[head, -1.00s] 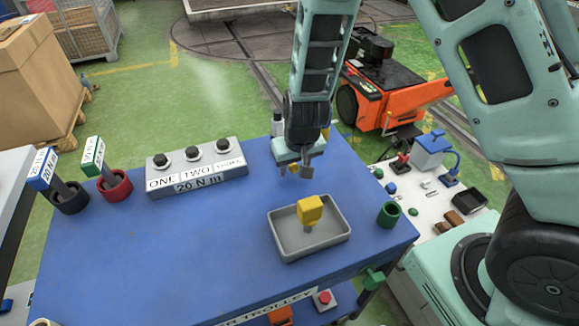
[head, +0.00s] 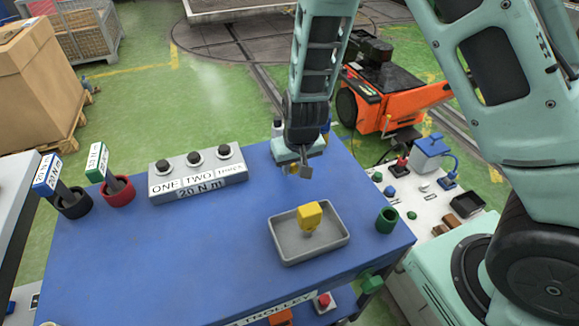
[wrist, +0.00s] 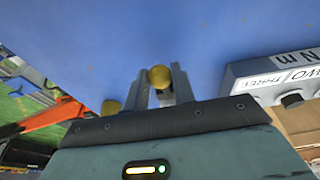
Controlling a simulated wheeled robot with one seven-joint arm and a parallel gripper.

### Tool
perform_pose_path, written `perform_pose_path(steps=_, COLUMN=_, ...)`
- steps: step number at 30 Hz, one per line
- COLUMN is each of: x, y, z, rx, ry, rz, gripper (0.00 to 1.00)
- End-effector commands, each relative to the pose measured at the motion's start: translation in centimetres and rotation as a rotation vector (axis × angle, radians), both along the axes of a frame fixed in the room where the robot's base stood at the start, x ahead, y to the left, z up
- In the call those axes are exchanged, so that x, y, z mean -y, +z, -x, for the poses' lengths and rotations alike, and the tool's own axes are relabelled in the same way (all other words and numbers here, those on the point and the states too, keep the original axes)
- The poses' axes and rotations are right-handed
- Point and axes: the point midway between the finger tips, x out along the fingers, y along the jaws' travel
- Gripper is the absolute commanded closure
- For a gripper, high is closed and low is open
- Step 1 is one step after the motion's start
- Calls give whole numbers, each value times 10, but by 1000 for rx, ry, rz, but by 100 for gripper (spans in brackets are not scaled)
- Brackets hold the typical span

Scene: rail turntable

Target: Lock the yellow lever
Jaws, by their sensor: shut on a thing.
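My gripper (head: 300,173) hangs above the far edge of the blue trolley top, beyond the grey tray (head: 279,243). In the wrist view the two fingers (wrist: 161,88) close around a small round yellow-brown piece (wrist: 160,76). In the head view only a small greyish piece shows at the fingertips, so its full shape is unclear. A yellow block-shaped head on a short grey stem (head: 309,215) stands tilted in the tray, apart from the gripper. A second yellow round piece (wrist: 111,107) shows beside the gripper body in the wrist view, partly hidden. I cannot tell which is the lever.
A grey box with black knobs (head: 197,175) stands left on the trolley (head: 150,245). Red (head: 118,192) and black (head: 72,203) holders with tagged tools are farther left. A green cup (head: 387,220) is right of the tray. An orange cart (head: 395,95) stands behind.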

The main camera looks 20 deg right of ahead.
Motion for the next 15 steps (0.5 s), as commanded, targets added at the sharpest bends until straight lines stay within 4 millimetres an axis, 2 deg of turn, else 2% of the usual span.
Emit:
perform_pose_path(steps=8, x=0, y=1, z=-2, rx=4, ry=-1, rz=0, gripper=88)
perform_pose_path(steps=15, x=0, y=11, z=-6, rx=6, ry=-2, rz=0, gripper=87)
